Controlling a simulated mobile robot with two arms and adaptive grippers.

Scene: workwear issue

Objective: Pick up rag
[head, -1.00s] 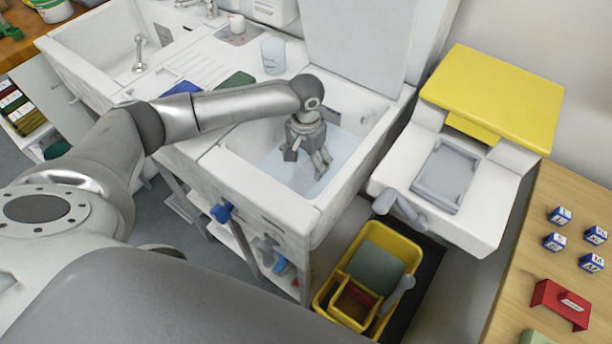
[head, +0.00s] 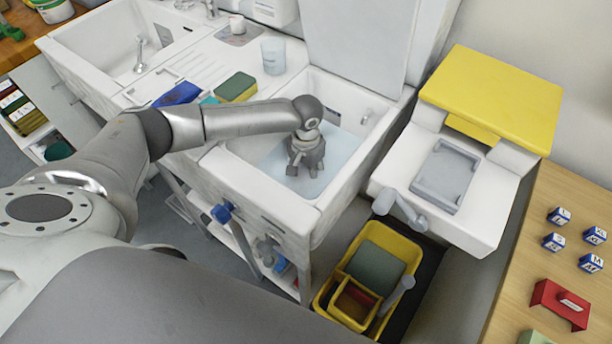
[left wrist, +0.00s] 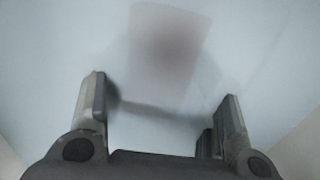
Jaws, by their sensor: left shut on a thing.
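My left gripper (head: 302,170) points down into the right-hand basin of the white sink (head: 240,185), over pale blue water (head: 340,150). It also shows in the left wrist view (left wrist: 162,115), its two fingers wide apart with a pale, whitish thing (left wrist: 160,135) between them. I take this for the rag, held between the fingers; its outline blends into the pale surface behind and is hard to make out. A faint pinkish-grey patch (left wrist: 170,45) shows ahead of the fingers, too blurred to name. My right gripper is not in view.
A green and yellow sponge (head: 236,88), a blue thing (head: 180,95) and a clear cup (head: 273,56) are on the drainer. The basin walls surround the gripper. Right of the sink are a yellow-topped white unit (head: 490,95) and a yellow bucket (head: 398,243) on the floor.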

